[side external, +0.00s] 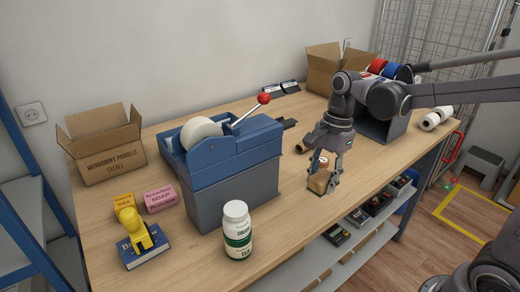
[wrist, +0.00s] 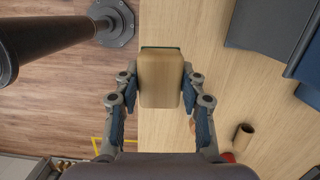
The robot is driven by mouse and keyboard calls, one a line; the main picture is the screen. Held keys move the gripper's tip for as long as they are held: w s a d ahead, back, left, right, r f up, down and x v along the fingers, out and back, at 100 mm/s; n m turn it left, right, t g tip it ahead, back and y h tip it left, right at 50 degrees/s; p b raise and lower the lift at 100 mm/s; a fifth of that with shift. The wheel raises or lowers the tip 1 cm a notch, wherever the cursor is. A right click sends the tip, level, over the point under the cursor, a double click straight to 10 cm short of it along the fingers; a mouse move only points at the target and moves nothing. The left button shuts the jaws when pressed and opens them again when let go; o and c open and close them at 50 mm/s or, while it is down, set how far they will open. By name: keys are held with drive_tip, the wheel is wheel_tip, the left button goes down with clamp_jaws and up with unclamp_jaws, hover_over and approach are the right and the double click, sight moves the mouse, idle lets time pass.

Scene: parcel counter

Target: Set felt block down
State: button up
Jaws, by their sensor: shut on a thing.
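The felt block (wrist: 161,80), a tan wood-like block with a thin dark green layer showing at its far edge in the wrist view, sits between my gripper's fingers. My gripper (side external: 322,181) is shut on the block (side external: 318,183) near the front edge of the counter (side external: 290,215). In the wrist view my gripper (wrist: 160,85) has a finger on each side of the block. The block is upright and at or just above the counter top; I cannot tell whether it touches. My fingers hide part of it in the side view.
A blue-grey tape dispenser (side external: 235,170) stands left of my gripper. A brown tube (wrist: 243,134) lies near my gripper. Paper rolls (side external: 434,119) lie at right.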

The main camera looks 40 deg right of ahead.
hover_over(285, 225)
drive_tip(key=f, duration=0.5)
drive_tip(key=shift+d+f, duration=0.15)
drive_tip(key=shift+d, duration=0.1)
drive_tip(key=shift+f, duration=1.75)
drive_tip(key=shift+f, duration=0.1)
drive_tip(key=o, duration=1.3)
drive_tip(key=shift+f, duration=0.1)
drive_tip(key=shift+c, duration=0.2)
